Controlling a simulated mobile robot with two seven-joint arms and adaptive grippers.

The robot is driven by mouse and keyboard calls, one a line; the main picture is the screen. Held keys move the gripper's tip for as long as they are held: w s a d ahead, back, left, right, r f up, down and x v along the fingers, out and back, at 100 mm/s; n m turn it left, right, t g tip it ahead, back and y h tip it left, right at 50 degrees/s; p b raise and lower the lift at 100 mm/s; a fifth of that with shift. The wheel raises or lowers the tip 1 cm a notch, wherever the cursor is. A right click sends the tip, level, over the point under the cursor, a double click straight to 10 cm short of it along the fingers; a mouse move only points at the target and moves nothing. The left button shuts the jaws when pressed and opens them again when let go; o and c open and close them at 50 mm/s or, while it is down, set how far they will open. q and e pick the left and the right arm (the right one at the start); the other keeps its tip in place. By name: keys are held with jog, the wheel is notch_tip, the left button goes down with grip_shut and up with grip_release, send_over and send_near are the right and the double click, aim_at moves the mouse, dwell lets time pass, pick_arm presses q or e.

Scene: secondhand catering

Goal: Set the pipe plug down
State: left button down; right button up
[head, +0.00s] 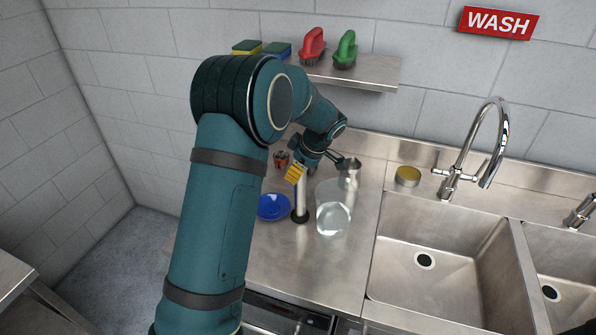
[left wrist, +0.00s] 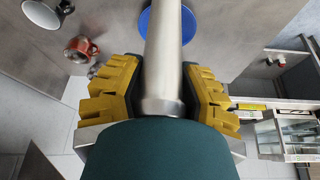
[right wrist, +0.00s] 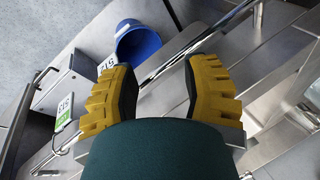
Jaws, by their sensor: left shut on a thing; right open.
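The pipe plug (head: 302,198) is a pale metal tube with a black foot. It stands upright over the steel counter (head: 300,265), between a blue dish (head: 273,207) and a clear water container (head: 333,212). My left gripper (head: 296,173) is shut on its upper part. In the left wrist view the plug (left wrist: 163,45) runs between the yellow-padded fingers, with the blue dish partly behind it. I cannot tell whether the black foot touches the counter. My right gripper (right wrist: 158,88) is open and empty, away from the counter top.
A copper mug (head: 281,158) and a metal jug (head: 350,174) stand behind the plug. A yellow-topped tin (head: 407,176) sits by the tap. Sinks (head: 440,255) lie to the right. The front of the counter is clear. A blue bucket (right wrist: 137,43) shows below.

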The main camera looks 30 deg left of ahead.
pick_arm(q)
jog(key=shift+f, duration=0.1)
jog(key=c, duration=0.6)
grip_release()
jog(key=shift+c, duration=0.2)
